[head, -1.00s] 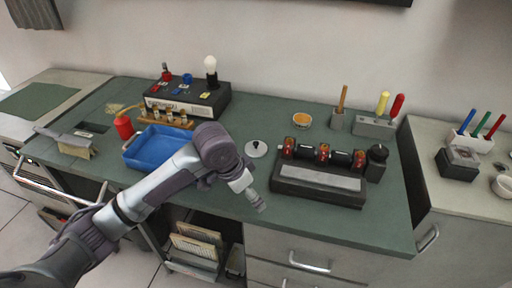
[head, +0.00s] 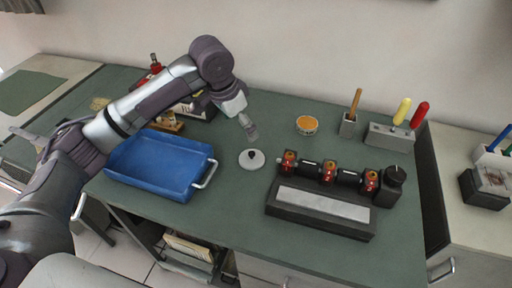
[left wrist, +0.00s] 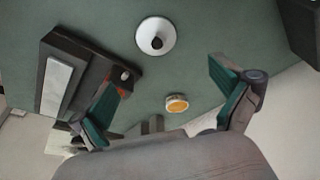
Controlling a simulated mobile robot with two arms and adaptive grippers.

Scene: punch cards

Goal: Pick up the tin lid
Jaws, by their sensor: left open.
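The tin lid (head: 251,159) is a pale round disc with a dark knob. It lies flat, knob up, on the green bench top, right of the blue tray. It also shows at the top of the left wrist view (left wrist: 156,37). My left gripper (head: 249,131) is just behind and above the lid in the head view, pointing down and not touching it. In the left wrist view its two green-padded fingers (left wrist: 167,75) are spread wide with nothing between the pads. The lid lies beyond the fingertips. My right gripper is not in view.
The blue tray (head: 160,166) is left of the lid. A black device with orange-red parts (head: 321,205) stands close on the right. An orange-topped round tin (head: 307,125) and a tool holder (head: 391,137) are behind. Bench in front of the lid is clear.

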